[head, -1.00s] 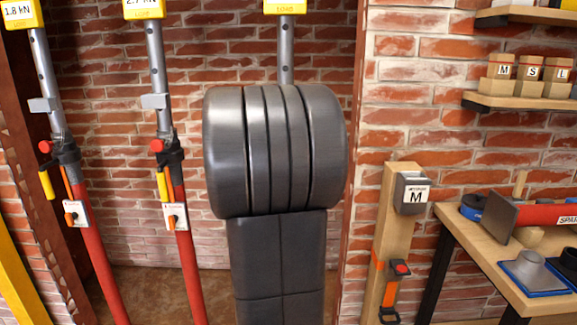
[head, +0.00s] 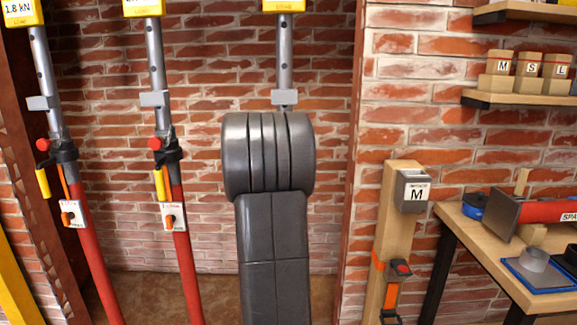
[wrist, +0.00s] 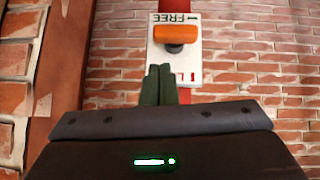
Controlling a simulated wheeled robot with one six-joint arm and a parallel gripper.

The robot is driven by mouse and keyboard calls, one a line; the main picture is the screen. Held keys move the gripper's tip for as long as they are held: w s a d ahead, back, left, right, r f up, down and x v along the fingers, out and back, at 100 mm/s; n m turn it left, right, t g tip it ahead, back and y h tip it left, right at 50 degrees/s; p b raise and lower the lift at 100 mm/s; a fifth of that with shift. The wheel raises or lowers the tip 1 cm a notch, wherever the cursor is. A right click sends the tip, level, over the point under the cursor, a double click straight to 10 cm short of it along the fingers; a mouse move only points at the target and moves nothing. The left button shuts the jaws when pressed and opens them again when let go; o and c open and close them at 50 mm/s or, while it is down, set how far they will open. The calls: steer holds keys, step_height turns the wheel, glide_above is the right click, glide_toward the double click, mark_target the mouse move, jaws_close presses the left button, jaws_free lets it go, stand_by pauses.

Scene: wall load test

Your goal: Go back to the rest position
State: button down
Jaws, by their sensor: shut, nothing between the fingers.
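My gripper (wrist: 159,86) shows in the wrist view, its two dark green fingers pressed together with nothing between them. Beyond the fingertips is a white plate (wrist: 193,70) marked FREE with an orange lever (wrist: 176,34), on a red post. A gap seems to lie between the fingers and the plate, but I cannot tell how wide. In the head view my grey arm fills the middle and hides the gripper and the lower part of the third post (head: 285,65).
Two red props (head: 187,260) with yellow load boxes stand left against a brick wall. A wooden post (head: 400,230) with a box marked M stands right of the arm. A workbench (head: 450,218) with tools and a shelf (head: 530,102) with wooden blocks are at far right.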

steer(key=shift+f, duration=0.75)
steer(key=s+r+p, duration=0.4)
steer(key=s+r, duration=0.3)
steer(key=r, duration=0.5)
steer(key=w+a+f+n+h+b, duration=0.1)
steer(key=w+f+h+b, duration=0.2)
steer(key=f, duration=0.3)
steer(key=w+a+f+n+h+b, duration=0.2)
steer(key=w+f+h+b, duration=0.1)
steer(key=f, duration=0.4)
steer(key=shift+w+a+f+n+t+b, duration=0.25)
steer(key=shift+w+t+b, duration=0.2)
steer(key=shift+b, duration=0.7)
